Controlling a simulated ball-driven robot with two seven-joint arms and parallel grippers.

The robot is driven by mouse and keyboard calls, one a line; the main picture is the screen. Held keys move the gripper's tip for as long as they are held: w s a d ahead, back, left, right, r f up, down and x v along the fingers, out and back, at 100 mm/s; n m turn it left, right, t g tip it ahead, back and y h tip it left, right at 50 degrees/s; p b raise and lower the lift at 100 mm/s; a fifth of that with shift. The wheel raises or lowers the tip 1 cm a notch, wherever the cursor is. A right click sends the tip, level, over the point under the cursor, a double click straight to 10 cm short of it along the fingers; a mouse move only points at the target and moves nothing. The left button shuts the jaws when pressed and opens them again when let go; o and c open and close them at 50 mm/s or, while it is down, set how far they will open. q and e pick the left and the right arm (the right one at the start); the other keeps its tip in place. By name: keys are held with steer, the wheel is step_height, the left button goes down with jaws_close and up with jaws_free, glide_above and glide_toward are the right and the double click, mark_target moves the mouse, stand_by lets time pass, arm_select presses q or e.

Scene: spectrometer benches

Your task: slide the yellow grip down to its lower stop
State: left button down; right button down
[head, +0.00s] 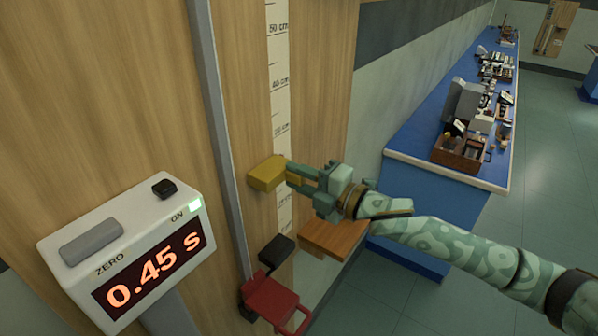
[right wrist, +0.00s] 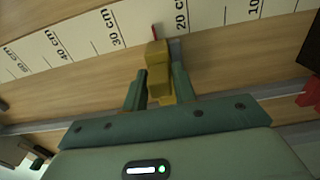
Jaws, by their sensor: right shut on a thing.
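The yellow grip (head: 267,174) sits on the upright wooden board, beside the white centimetre scale (head: 279,80). My right gripper (head: 292,177) reaches it from the right and is shut on it. In the right wrist view the yellow grip (right wrist: 157,57) stands between the two green fingers (right wrist: 160,88), with a red pointer (right wrist: 156,31) just past it, between the 30 cm and 20 cm labels. The grip's far side is hidden. A black block (head: 276,249) and a red bracket (head: 272,299) are lower on the board. My left gripper is not in view.
A white timer box (head: 130,250) reading 0.45 s stands at the left. A grey rail (head: 213,110) runs up the board. A small wooden ledge (head: 335,236) juts out below my right gripper. A blue bench (head: 420,125) with equipment stands to the right.

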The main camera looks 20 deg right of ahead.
steer(key=shift+f, duration=0.4)
steer(key=c, duration=1.2)
jaws_free()
steer(key=shift+c, duration=0.2)
steer(key=shift+s+d+r, duration=0.1)
steer(key=b+v, duration=0.2)
steer(key=v, duration=1.4)
